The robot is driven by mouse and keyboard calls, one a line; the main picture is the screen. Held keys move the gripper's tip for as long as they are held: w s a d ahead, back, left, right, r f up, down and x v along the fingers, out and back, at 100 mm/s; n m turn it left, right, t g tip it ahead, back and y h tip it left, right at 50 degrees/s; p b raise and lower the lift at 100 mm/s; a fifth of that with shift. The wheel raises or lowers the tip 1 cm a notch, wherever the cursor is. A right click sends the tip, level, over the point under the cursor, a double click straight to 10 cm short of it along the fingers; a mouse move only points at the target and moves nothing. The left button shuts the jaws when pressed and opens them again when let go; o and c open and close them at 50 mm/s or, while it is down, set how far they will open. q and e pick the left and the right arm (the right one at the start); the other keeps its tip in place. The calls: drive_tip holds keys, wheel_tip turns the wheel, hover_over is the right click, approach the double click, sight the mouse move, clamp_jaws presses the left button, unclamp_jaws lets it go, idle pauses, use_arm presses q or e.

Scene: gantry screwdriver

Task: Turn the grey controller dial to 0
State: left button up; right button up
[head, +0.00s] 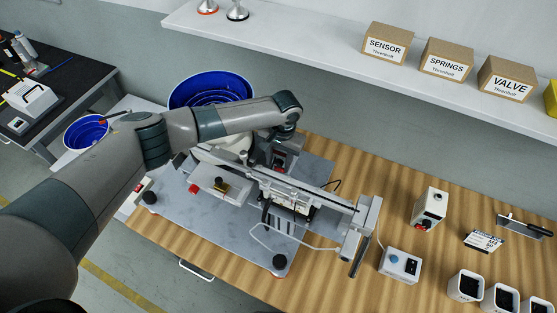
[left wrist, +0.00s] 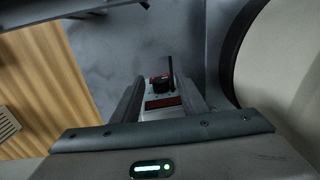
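The dial's marks are too small to read. My left gripper (left wrist: 160,90) has its two fingers apart, one on each side of the box and dial; I cannot tell whether they touch. In the head view my left gripper (head: 283,141) is at the back of the gantry machine, pointing down, and my wrist hides most of what is under it. My right gripper is not in view.
The gantry machine (head: 315,204) stands on a grey plate (head: 196,236) on the wooden table (head: 385,200). A white box with a blue knob (head: 401,264) and a box with a red knob (head: 430,206) stand to the right. Blue bowls (head: 213,88) lie behind my arm.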

use_arm(q)
drive_tip(key=shift+r, duration=0.1)
wheel_tip(320, 180, up, 17)
drive_tip(key=d+b, duration=0.1)
drive_tip(key=b, duration=0.4)
drive_tip(key=shift+s+d, duration=0.15)
drive_tip(key=shift+s, duration=0.1)
drive_tip(key=shift+d, duration=0.1)
